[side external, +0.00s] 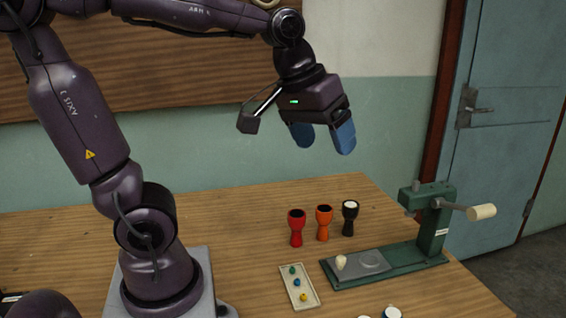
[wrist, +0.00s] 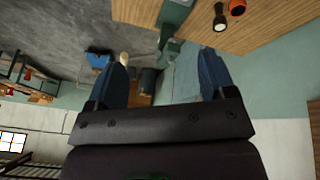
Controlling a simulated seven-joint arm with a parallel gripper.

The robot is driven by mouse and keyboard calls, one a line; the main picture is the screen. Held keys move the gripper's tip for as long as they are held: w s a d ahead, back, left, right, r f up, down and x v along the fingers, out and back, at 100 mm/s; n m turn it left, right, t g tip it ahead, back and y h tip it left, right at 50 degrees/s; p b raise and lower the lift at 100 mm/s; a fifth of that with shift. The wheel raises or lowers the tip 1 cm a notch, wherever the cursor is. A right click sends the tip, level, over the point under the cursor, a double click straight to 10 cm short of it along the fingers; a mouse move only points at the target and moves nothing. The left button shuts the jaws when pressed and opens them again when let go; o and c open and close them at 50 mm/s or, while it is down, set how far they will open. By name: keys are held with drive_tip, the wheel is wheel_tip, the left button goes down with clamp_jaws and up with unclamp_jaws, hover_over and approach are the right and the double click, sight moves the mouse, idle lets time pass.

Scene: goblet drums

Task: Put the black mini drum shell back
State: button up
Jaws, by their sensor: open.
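The black mini drum shell (side external: 348,226) stands upright on the wooden table (side external: 240,240), at the right end of a row of goblet shells. Its top shows a pale, whitish face. It also shows in the wrist view (wrist: 219,17), near the top edge. My gripper (side external: 323,142) is open and empty, with its blue fingers apart. It is high above the table, over and slightly left of the black shell. In the wrist view the fingers (wrist: 164,65) have nothing between them.
A red shell (side external: 297,230) and an orange shell (side external: 324,225) stand left of the black one. A green lever press (side external: 432,225) with a grey plate is to the right. A tray (side external: 312,299) of small coloured pieces and white-topped round items (side external: 391,312) are in front.

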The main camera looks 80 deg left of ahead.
drive_tip(key=s+d+f+m+t, duration=0.1)
drive_tip(key=s+d+f+m, duration=0.1)
drive_tip(key=s+m, duration=0.3)
drive_tip(key=shift+s+d+f+m, duration=0.3)
drive_tip(key=shift+s+d, duration=0.25)
drive_tip(key=shift+s, duration=0.6)
drive_tip(key=shift+r, duration=0.1)
